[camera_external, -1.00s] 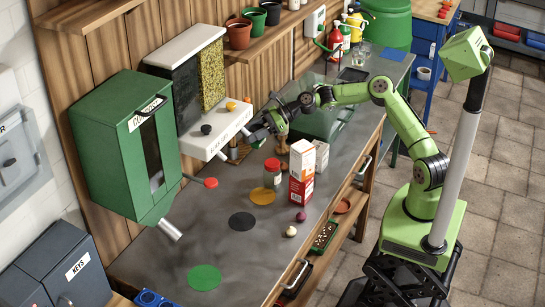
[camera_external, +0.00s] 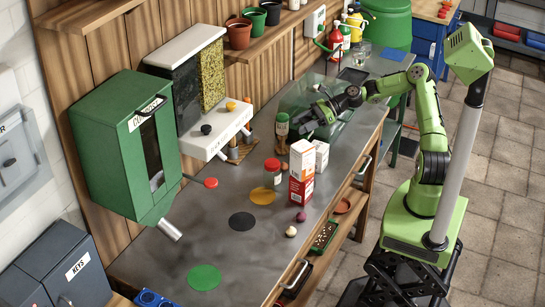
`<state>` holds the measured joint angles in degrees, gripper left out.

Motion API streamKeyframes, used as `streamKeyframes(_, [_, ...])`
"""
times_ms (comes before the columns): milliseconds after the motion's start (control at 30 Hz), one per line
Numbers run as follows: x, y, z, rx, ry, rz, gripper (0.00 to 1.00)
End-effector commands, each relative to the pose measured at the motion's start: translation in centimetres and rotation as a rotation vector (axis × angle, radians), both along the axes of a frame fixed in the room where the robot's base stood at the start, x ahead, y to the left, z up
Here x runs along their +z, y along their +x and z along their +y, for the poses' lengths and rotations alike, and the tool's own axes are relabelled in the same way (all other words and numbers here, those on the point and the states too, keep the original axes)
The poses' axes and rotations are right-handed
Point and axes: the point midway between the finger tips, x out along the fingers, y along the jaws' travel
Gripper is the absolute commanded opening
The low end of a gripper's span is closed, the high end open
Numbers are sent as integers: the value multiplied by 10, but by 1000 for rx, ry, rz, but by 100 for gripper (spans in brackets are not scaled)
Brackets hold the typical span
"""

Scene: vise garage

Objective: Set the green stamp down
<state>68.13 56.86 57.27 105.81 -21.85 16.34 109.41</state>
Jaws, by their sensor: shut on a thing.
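My gripper (camera_external: 297,126) is above the back part of the grey workbench (camera_external: 225,262), with its fingers pointing left. It is shut on a small upright thing with a brown top and a greenish body, which appears to be the green stamp (camera_external: 282,127). The stamp is behind the jar and cartons. A brown wooden thing shows just below it; I cannot tell whether the two touch or how high the stamp is. A flat green disc (camera_external: 204,278) lies at the bench's near end, with a black disc (camera_external: 241,221) and a yellow disc (camera_external: 262,196) farther back.
A red-lidded jar (camera_external: 272,178) stands by the yellow disc, with red-and-white cartons (camera_external: 301,172) beside it. Two small balls (camera_external: 291,231) lie near the front edge. A green wall dispenser (camera_external: 130,150) and white dispenser (camera_external: 215,135) overhang the left side. Bench around the black disc is clear.

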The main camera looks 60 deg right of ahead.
Motion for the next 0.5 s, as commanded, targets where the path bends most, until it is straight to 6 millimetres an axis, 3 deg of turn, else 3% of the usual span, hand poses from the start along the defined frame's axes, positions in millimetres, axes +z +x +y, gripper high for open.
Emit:
streamKeyframes(67, [6,3,1,3,-1,-2,21])
streamKeyframes(167, [33,17,8,17,-5,-8,21])
streamKeyframes(367, [136,56,45,77,-5,-11,21])
streamKeyframes(500, [196,68,87,135,-3,-8,21])
